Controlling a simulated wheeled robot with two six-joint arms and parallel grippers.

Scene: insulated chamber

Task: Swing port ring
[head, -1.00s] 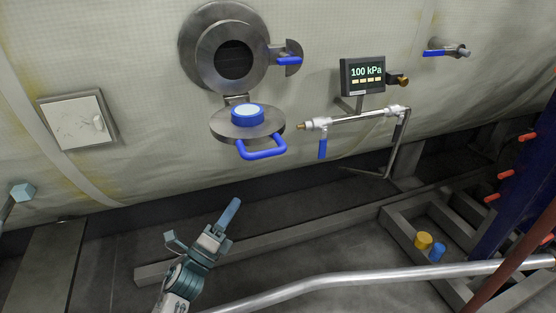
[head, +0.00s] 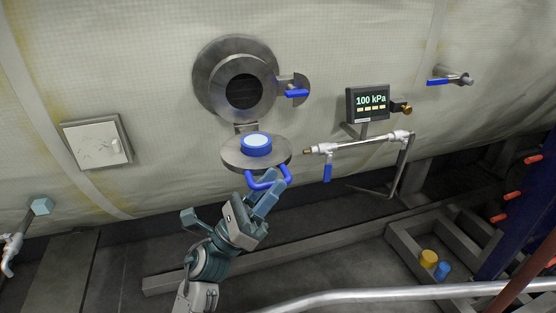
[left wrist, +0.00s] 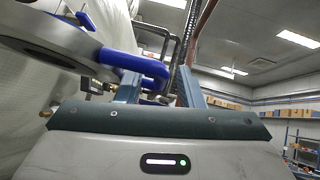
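The round metal port (head: 211,80) on the wall has a dark opening, a steel ring around it and a blue-handled latch (head: 297,93) at its right. Its round lid (head: 236,160) hangs open below on a hinge, lying roughly flat, with a blue disc (head: 257,145) on top and a blue U-shaped handle (head: 254,184) at its front. My left gripper (head: 268,196) is at this handle. In the left wrist view, its fingers (left wrist: 160,86) are apart, with the handle's end (left wrist: 148,64) between them; contact cannot be told. My right gripper is not in view.
A gauge reading 100 kPa (head: 367,103) and a pipe with a blue lever (head: 328,172) stand right of the lid. A white panel (head: 97,143) is on the wall at left. A silver rail (head: 400,293) crosses the lower right.

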